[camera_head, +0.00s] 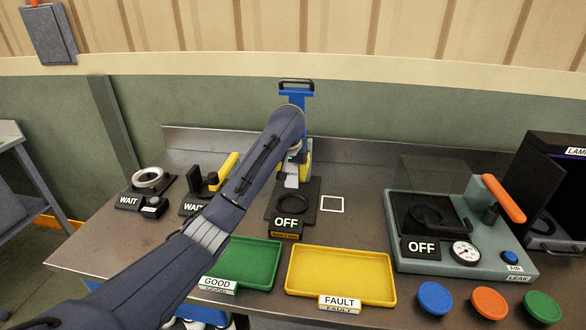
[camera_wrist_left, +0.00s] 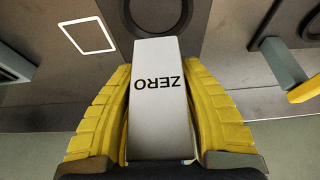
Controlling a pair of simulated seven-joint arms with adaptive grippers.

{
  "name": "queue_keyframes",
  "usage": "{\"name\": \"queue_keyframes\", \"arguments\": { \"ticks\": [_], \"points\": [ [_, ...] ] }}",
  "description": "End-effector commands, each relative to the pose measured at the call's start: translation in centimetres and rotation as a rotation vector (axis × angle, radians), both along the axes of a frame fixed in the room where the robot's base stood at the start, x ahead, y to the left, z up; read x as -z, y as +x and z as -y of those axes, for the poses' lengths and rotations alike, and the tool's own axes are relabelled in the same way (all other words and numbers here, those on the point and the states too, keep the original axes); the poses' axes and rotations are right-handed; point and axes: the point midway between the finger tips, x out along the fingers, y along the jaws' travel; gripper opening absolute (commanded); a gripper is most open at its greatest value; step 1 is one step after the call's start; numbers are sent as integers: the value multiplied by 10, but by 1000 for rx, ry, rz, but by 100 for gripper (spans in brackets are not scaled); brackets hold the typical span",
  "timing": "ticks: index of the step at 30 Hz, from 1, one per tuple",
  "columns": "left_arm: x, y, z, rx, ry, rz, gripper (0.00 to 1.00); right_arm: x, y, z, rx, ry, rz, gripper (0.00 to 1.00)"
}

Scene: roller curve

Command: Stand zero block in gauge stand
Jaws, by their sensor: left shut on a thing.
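The zero block (camera_wrist_left: 160,62) is a pale grey block marked ZERO, seen large in the left wrist view. My left gripper (camera_wrist_left: 160,125) is shut on it, with one yellow finger along each side. In the head view my left gripper (camera_head: 300,165) is over the back part of the gauge stand, partly hidden by my arm. The gauge stand (camera_head: 294,93) has a blue column with a dark handle, and a dark base with a ring and an OFF sign (camera_head: 289,223). I cannot tell whether the block touches the base. My right gripper is not in view.
A white square outline (camera_head: 332,204) lies right of the stand. A green GOOD tray (camera_head: 262,264) and a yellow FAULT tray (camera_head: 341,272) are in front. A leak tester (camera_head: 470,254) stands right, with coloured buttons before it. Two WAIT fixtures are left.

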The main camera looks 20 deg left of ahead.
Motion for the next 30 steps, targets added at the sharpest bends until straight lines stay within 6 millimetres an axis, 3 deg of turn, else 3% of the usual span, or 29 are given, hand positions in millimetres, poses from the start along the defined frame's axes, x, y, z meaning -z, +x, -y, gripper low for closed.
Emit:
{"name": "queue_keyframes", "arguments": {
  "ticks": [30],
  "points": [
    [73, 0, -1, 0, 0, 2, 0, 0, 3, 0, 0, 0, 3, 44]
  ]
}}
